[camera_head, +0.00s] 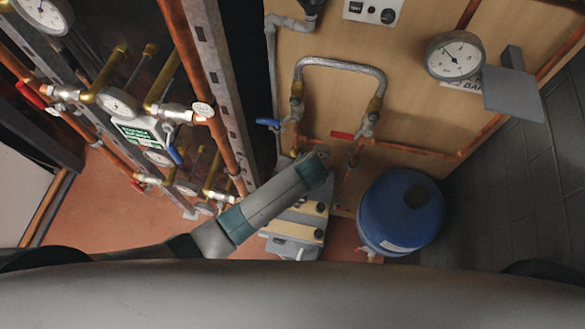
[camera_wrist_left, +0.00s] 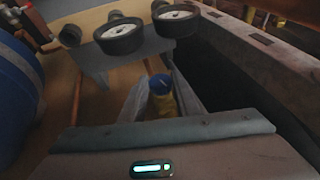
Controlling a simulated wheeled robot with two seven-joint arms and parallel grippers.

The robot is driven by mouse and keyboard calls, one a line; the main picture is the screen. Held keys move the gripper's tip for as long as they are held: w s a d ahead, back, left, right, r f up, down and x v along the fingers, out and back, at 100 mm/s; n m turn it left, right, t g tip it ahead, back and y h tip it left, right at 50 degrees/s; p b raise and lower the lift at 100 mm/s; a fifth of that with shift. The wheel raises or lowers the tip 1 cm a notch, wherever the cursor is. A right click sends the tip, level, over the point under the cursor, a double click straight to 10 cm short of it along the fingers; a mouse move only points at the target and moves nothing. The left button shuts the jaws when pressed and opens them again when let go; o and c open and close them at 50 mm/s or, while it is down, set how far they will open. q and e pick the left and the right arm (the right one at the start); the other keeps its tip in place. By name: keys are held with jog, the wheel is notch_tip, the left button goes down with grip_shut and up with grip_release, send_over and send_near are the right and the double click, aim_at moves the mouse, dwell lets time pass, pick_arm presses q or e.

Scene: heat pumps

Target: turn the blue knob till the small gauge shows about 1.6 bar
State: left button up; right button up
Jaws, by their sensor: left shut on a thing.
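In the left wrist view, a blue knob (camera_wrist_left: 162,84) on a yellow body (camera_wrist_left: 165,104) sits between the two fingers of my left gripper (camera_wrist_left: 161,92), which is shut on it. In the head view, my left arm reaches up from the lower left; its fingers and the blue knob are hidden there. A round white gauge (camera_head: 456,56) is on the wooden panel, its needle too small to read surely. A very small gauge (camera_head: 203,109) is on the pipework at left; its reading cannot be told. Two round gauges show edge-on in the wrist view (camera_wrist_left: 119,34). My right gripper is not in view.
A blue tank (camera_head: 401,212) stands to the right of my left arm. A braided hose (camera_head: 341,63), a blue lever (camera_head: 268,122) and a red lever (camera_head: 343,135) are on the panel. Pipes and gauges crowd the left; a grey metal post (camera_head: 218,90) stands beside them.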

pick_arm(q)
jog(key=shift+s+d+f+m+t+y, duration=0.1)
jog(key=shift+d+m+t+y, duration=0.05)
jog(key=shift+y, duration=0.45)
jog(key=shift+d+f+m+t+y, duration=0.1)
jog(key=shift+m+t+y, duration=0.05)
jog(key=shift+y, duration=0.45)
jog(key=o, duration=1)
jog(key=shift+r, duration=0.1)
jog(key=shift+o, duration=0.2)
jog(key=shift+r, duration=0.1)
jog(key=b+v, duration=0.2)
jog(key=v, duration=0.5)
